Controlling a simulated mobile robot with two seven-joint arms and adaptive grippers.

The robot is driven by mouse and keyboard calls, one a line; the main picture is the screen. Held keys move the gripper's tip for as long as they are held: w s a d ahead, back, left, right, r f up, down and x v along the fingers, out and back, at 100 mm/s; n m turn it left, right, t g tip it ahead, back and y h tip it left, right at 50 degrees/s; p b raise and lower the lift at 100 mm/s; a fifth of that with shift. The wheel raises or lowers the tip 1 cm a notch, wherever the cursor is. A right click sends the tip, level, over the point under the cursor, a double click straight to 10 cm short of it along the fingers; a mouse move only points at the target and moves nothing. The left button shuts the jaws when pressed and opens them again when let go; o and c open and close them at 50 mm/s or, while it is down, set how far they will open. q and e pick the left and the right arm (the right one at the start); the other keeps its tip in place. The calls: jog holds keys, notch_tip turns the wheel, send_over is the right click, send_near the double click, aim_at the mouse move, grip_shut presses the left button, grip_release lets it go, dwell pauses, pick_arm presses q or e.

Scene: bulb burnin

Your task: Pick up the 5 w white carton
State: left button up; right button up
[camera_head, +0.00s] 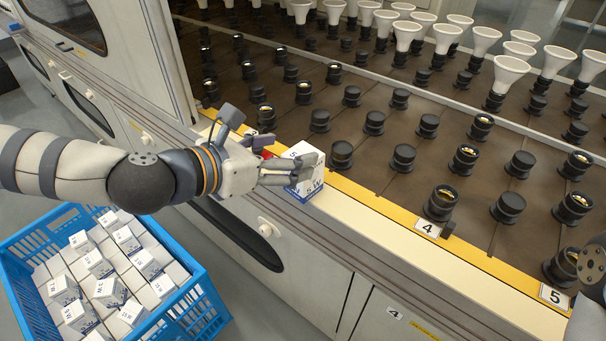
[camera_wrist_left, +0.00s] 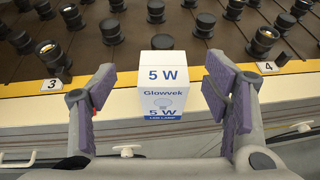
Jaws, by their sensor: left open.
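The white 5 W carton (camera_head: 311,184) stands upright on the pale ledge at the front edge of the burn-in bench. It has blue print and a blue lower band. In the left wrist view the carton (camera_wrist_left: 163,84) faces me, reading "5 W" and "Glowvek". My left gripper (camera_head: 274,157) is open beside the carton in the head view, with a finger partly covering it. In the left wrist view my left gripper (camera_wrist_left: 162,98) has its purple-padded fingers spread to either side of the carton, with gaps on both sides. My right gripper is not visible.
A blue crate (camera_head: 198,283) full of white cartons stands below the bench at lower left. The bench (camera_head: 400,190) carries rows of black sockets, with white bulbs at the back. Number labels 4 (camera_head: 427,228) and 5 (camera_head: 555,297) mark its yellow edge. Part of my right arm shows at the right edge.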

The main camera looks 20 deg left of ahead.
pick_arm(q)
jog(key=x, duration=0.3)
jog(key=f+x, duration=0.1)
jog(key=x, duration=0.1)
jog(key=shift+s+d+b, duration=0.15)
jog(key=shift+s+b, duration=0.05)
jog(key=shift+b, duration=0.1)
jog(key=shift+r, duration=0.1)
jog(key=shift+c, duration=0.6)
jog(key=c, duration=1.2)
jog(key=shift+o, duration=0.2)
